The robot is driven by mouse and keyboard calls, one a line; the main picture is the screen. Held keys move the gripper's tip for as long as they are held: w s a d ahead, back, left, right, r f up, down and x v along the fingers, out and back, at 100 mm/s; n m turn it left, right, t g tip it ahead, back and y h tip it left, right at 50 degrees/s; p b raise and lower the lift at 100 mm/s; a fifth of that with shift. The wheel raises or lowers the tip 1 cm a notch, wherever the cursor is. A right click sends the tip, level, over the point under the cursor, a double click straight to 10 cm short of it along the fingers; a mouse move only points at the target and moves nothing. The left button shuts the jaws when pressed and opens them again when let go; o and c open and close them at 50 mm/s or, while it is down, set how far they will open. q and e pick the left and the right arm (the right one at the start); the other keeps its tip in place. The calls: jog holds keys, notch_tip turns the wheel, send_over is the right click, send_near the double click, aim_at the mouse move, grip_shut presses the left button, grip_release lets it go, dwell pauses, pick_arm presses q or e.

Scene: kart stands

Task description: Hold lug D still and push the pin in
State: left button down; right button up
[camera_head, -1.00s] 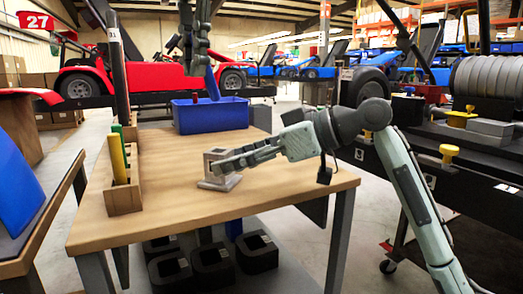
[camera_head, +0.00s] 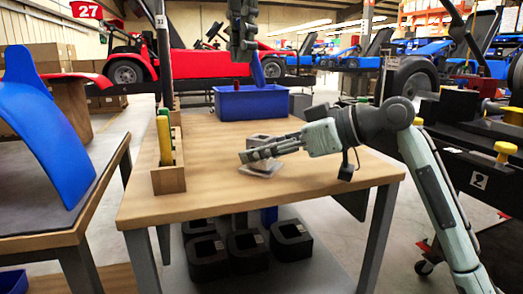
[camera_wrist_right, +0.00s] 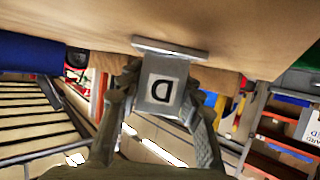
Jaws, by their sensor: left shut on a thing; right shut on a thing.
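Lug D (camera_head: 262,168) is a grey block on a flat base plate at the middle of the wooden table. My right gripper (camera_head: 257,153) is shut around it, hiding part of it in the head view. My left gripper (camera_head: 243,60) points down above the blue bin, apart from the lug. It is shut on a long blue piece (camera_head: 257,70), which slants down beside its fingers; whether this is the pin is unclear.
The wooden table (camera_head: 220,200) has clear room around the lug. A blue bin (camera_head: 245,105) stands at its far edge, and a wooden holder (camera_head: 167,180) with yellow and green handles is at its left edge. Several black blocks lie on the shelf below.

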aim_at(253, 71)
grip_shut()
pick_arm(q)
jog(key=shift+f, duration=0.1)
jog(key=w+f+m+t, duration=0.1)
jog(key=f+m, duration=0.1)
jog(key=m, duration=0.4)
jog(key=w+f+m+y, duration=0.1)
jog(key=f+m, duration=0.1)
jog(key=m, duration=0.4)
jog(key=w+d+f+m+t, duration=0.1)
jog(key=f+m, duration=0.1)
jog(key=m, duration=0.4)
jog(key=shift+d+f+t+y, duration=0.1)
jog(key=shift+f+t+y, duration=0.05)
jog(key=shift+t+y, duration=0.15)
jog(key=m, duration=0.1)
jog(key=m+t, duration=0.1)
jog(key=m, duration=0.1)
jog(key=d+m+h, duration=0.1)
jog(key=m, duration=0.1)
jog(key=shift+w+r, duration=0.2)
jog(key=shift+w, duration=0.1)
jog(key=m, duration=0.2)
jog(key=d+r+m+t+h, duration=0.1)
jog(key=m, duration=0.1)
jog(key=shift+w+r, duration=0.1)
jog(key=shift+w, duration=0.05)
